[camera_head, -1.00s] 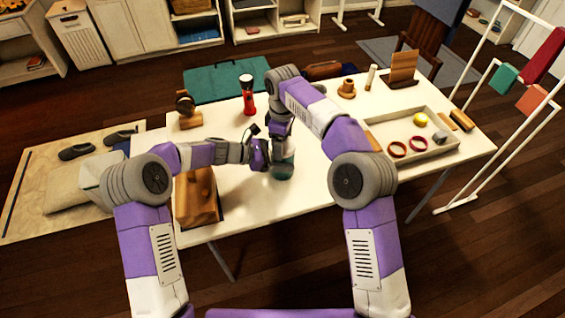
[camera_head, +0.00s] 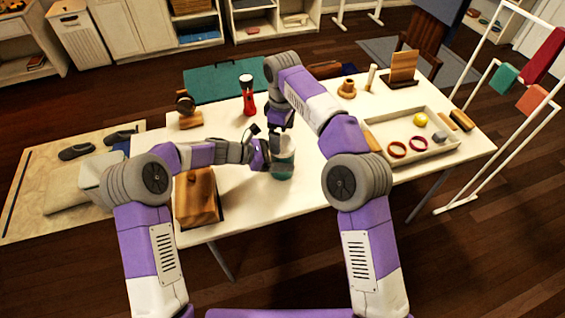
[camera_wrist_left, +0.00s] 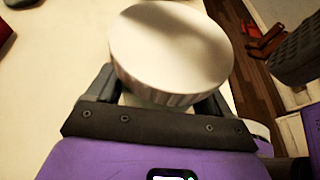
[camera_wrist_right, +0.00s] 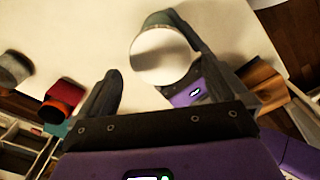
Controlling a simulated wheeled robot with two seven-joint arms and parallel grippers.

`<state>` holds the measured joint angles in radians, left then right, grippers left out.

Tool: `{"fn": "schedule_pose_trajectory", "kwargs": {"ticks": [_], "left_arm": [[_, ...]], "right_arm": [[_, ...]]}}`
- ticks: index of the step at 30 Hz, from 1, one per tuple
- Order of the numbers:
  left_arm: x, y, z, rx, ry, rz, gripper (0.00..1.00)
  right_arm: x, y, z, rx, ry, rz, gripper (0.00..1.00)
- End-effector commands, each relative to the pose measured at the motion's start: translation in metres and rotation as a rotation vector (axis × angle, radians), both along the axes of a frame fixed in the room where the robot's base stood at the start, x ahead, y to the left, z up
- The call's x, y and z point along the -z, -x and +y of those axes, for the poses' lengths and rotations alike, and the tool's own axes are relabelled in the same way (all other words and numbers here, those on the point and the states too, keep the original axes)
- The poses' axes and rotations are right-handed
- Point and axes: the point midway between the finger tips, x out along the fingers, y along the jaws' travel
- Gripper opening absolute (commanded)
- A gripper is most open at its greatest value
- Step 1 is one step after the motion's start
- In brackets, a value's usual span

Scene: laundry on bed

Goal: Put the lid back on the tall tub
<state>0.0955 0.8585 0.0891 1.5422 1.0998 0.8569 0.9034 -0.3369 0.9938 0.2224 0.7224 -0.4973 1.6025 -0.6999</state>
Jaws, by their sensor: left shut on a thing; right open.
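The tall tub (camera_head: 282,170) is teal and stands upright near the front middle of the table. Its white round lid (camera_wrist_left: 172,52) with a ribbed edge sits on top of it; the lid's top also shows as a pale disc in the right wrist view (camera_wrist_right: 160,55). I cannot tell how tightly it is seated. My left gripper (camera_head: 266,157) is shut on the tub's side, below the lid. My right gripper (camera_head: 275,127) is open and empty above and behind the tub, its fingers apart from the lid.
A wooden box (camera_head: 197,195) stands left of the tub. A red flashlight (camera_head: 247,98) and headphones on a stand (camera_head: 187,112) are behind it. A tray (camera_head: 440,153) with rings and a yellow ball lies on the right. The table's front right is clear.

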Motion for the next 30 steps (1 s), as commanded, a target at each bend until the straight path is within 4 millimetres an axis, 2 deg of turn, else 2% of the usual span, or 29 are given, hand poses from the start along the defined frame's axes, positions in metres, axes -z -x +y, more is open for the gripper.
{"fn": "schedule_pose_trajectory", "kwargs": {"ticks": [4, 14, 24, 30], "left_arm": [[0.000, 0.000, 0.000, 0.000, 0.000, 0.000, 0.00], [0.000, 0.000, 0.000, 0.000, 0.000, 0.000, 0.00], [0.000, 0.000, 0.000, 0.000, 0.000, 0.000, 0.00], [0.000, 0.000, 0.000, 0.000, 0.000, 0.000, 0.00]], "right_arm": [[-0.010, 0.000, 0.000, 0.000, 0.000, 0.002, 1.00], [-0.012, 0.000, 0.000, -0.007, 0.001, 0.001, 1.00], [-0.039, -0.001, 0.004, -0.222, 0.002, -0.006, 1.00], [-0.046, 0.000, 0.000, -0.290, 0.000, 0.003, 1.00]]}}
